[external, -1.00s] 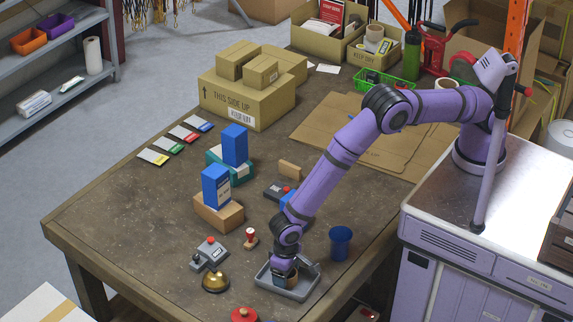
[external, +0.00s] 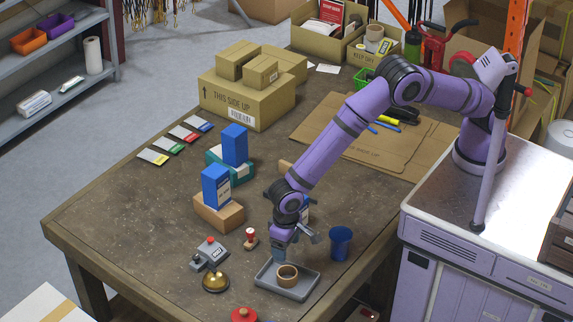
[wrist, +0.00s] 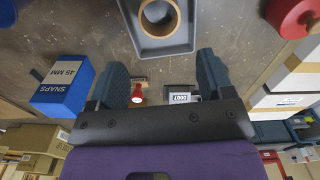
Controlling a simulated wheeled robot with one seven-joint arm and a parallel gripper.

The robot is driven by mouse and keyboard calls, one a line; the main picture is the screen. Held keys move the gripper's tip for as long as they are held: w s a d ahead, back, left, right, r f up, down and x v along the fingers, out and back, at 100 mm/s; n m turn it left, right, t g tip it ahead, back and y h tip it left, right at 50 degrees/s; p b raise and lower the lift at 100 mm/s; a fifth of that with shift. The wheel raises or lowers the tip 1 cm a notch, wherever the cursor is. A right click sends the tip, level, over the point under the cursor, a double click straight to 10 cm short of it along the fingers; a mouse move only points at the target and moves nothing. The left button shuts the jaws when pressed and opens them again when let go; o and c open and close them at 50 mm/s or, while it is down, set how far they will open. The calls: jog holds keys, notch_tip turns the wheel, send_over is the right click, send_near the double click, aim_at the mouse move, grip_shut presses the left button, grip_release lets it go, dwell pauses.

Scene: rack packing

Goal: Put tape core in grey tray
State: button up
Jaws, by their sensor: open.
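The tape core (external: 287,275), a brown cardboard ring, lies inside the grey tray (external: 312,284) near the table's front edge. In the wrist view the tape core (wrist: 160,17) sits within the grey tray (wrist: 187,46), apart from the fingers. My gripper (external: 283,250) is above and behind the tape core in the external view. In the wrist view my gripper (wrist: 160,75) has its two fingers spread wide, with nothing between them.
A blue cup (external: 340,243) stands right of the tray. A red-handled stamp (external: 250,238), a grey switch box (external: 209,253), a brass bell (external: 215,282) and a red round object (external: 243,315) stand to its left. Blue boxes (external: 215,187) stand farther back.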

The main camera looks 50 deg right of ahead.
jog(key=w+d+r+y, duration=0.1)
jog(key=w+d+r, duration=0.55)
jog(key=r, duration=0.25)
jog(key=w+d+r, duration=0.5)
jog(key=d+r, duration=0.3)
jog(key=r, duration=0.2)
jog(key=w+d+r+m+t, duration=0.1)
jog(key=d+r, duration=0.6)
jog(key=d, duration=0.3)
jog(key=w+d+r+t, duration=0.1)
jog(key=w+d+r, duration=0.1)
jog(key=d+r, duration=0.6)
jog(key=s+d+r, duration=0.2)
jog(key=s+d, duration=0.1)
jog(key=d, duration=0.4)
jog(key=s+d+r+t, duration=0.1)
jog(key=s+d+r, duration=0.15)
jog(key=d, duration=0.55)
jog(key=s+d+r, duration=0.2)
jog(key=s+d, duration=0.1)
jog(key=d, duration=0.4)
jog(key=s+d+f+t+h, duration=0.1)
jog(key=s+d+f+t, duration=0.1)
jog(key=s+d, duration=1)
jog(key=s, duration=0.3)
jog(key=shift+s+f+m, duration=0.15)
jog(key=shift+s+m, duration=0.1)
jog(key=shift+m, duration=0.15)
